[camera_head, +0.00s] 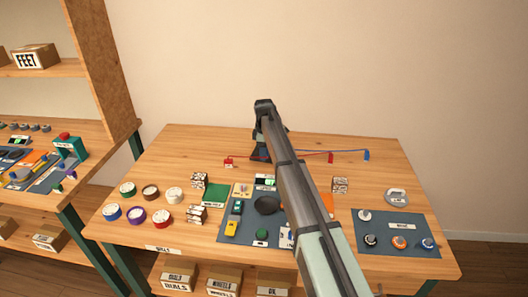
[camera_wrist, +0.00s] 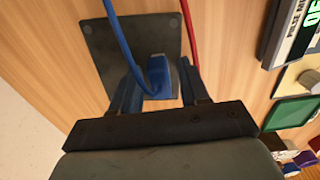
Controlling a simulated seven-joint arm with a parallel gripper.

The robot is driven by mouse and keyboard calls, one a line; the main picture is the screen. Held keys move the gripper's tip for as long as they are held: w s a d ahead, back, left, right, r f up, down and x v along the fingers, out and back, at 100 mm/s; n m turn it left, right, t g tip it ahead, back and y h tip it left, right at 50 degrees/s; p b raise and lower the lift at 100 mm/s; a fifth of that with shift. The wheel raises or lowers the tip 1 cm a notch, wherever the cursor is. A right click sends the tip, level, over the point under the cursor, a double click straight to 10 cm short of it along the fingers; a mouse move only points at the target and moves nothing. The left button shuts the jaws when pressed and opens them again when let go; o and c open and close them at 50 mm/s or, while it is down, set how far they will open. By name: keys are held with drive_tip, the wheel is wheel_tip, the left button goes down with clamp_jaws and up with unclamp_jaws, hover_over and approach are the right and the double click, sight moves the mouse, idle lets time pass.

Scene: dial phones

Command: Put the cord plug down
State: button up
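A blue cord plug (camera_wrist: 158,72) sits between the two fingers of my gripper (camera_wrist: 160,78) in the wrist view, over a dark square plate (camera_wrist: 105,42). A blue cord (camera_wrist: 122,45) loops from it. The fingers are spread, with gaps visible on both sides of the plug, so my gripper looks open around it. I cannot tell whether the plug touches the plate. In the head view, my arm hides most of the gripper and the plug at the table's back; part of the dark plate (camera_head: 258,156) shows there.
A red cord (camera_wrist: 189,35) passes close to the right finger. Red (camera_head: 330,157) and blue (camera_head: 366,155) blocks stand at the back right, and a red piece (camera_head: 228,162) at the left. A blue-grey mat (camera_head: 395,245) with knobs lies front right. The back left tabletop is clear.

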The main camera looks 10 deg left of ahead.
drive_tip(key=shift+o, duration=0.4)
drive_tip(key=shift+r, duration=0.1)
wheel_tip(320, 180, up, 12)
idle(0.4)
idle(0.3)
drive_tip(key=n, duration=0.2)
hover_over(228, 160)
wheel_tip(228, 160, down, 13)
drive_tip(key=shift+w+r, duration=0.1)
idle(0.6)
